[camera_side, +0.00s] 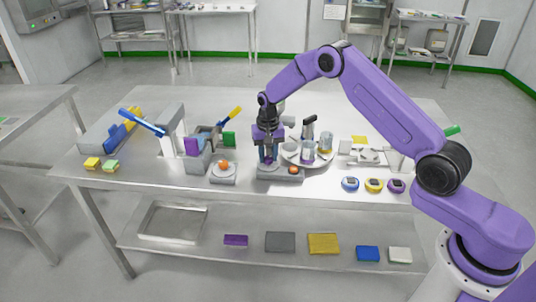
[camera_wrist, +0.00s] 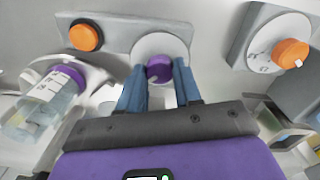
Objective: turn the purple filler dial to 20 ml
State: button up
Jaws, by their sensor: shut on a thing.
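The purple dial (camera_wrist: 159,68) sits at the centre of a round white plate (camera_wrist: 160,45) on a grey base (camera_wrist: 117,33). My gripper (camera_wrist: 159,76) has its two blue fingers shut on the dial, one on each side. In the side view my gripper (camera_side: 268,160) points down over the same grey base (camera_side: 280,175), and the dial is mostly hidden there. No scale marks or pointer can be read on the white plate, so the setting cannot be told.
An orange button (camera_wrist: 85,36) shares the grey base. A second dial with an orange knob (camera_wrist: 291,52) stands to the right in the wrist view. A purple-capped jar (camera_wrist: 45,102) is at the left. Three round timers (camera_side: 373,185) lie near the table's front edge.

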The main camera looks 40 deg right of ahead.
aim_at(268, 158)
jog(key=o, duration=1)
jog(key=shift+o, duration=0.2)
jog(key=shift+r, duration=0.1)
notch_tip(268, 158, up, 17)
jog(key=shift+r, duration=0.15)
